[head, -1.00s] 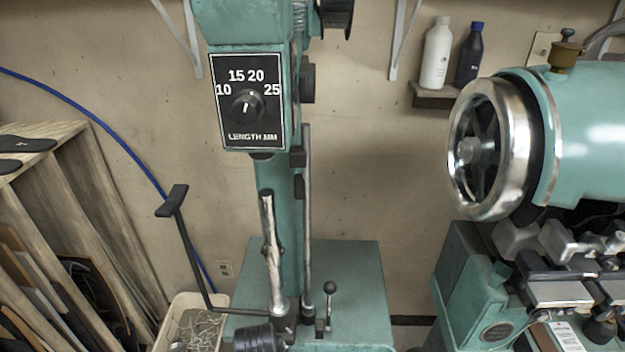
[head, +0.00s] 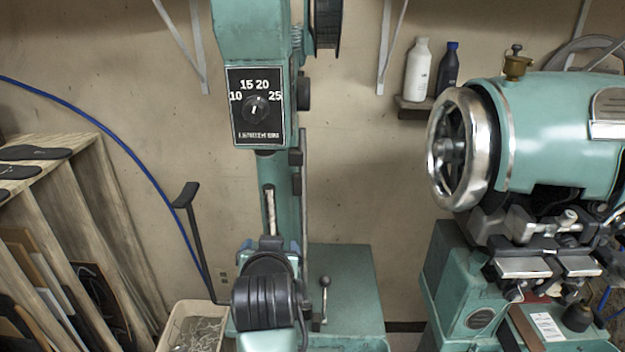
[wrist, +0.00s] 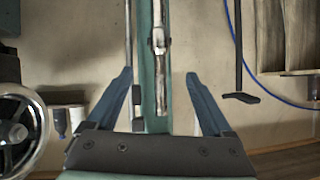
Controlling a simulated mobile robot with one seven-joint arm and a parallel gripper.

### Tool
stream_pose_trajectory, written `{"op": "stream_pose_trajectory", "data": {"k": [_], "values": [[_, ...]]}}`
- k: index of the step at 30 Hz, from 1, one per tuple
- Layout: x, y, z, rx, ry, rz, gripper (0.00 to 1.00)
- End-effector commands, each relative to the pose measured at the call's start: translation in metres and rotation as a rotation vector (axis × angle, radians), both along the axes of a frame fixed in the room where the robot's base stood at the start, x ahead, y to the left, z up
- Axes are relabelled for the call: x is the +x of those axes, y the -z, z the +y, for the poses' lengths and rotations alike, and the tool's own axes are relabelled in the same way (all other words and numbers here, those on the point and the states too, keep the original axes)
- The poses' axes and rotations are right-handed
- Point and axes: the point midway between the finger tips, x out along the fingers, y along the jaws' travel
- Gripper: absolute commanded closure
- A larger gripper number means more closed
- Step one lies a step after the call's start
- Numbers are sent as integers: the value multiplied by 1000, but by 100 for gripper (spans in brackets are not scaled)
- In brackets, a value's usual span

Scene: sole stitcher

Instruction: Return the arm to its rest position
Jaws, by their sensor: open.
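My gripper (wrist: 160,74) is open in the wrist view, with two blue fingers spread wide on a dark base. Nothing is held between them. A worn metal lever handle (wrist: 160,85) shows between the fingers in that picture, with its end free; how far off it is I cannot tell. In the head view my wrist, with black ribbed parts, stands low in front of the green machine column, and my gripper (head: 270,243) is mostly hidden behind it. The same lever handle (head: 269,208) rises just above it; its lower part is hidden.
A length dial (head: 256,107) is on the column above. A black pedal-like lever (head: 186,196) and a bin (head: 190,325) stand left, beside a wooden rack (head: 90,190). At right is a green machine with a chrome handwheel (head: 455,150). Bare wall lies between the machines.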

Motion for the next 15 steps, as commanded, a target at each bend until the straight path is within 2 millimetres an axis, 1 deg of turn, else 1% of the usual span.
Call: {"op": "stream_pose_trajectory", "data": {"k": [1,2,3,5,6,8,9,11,12,14,15], "values": [[1,-42,-7,5,6,-109,15],[0,-65,-10,6,8,-170,15],[-3,-95,-14,6,12,-252,15],[-12,-140,-21,5,19,-375,15],[-20,-170,-26,3,25,-455,15],[-36,-212,-34,-1,34,-575,15],[-49,-240,-38,-4,40,-654,15],[-72,-280,-46,-11,52,-773,15],[-89,-304,-50,-17,61,-851,15],[-116,-337,-57,-24,74,-961,15],[-134,-356,-60,-30,82,-1028,15]]}}
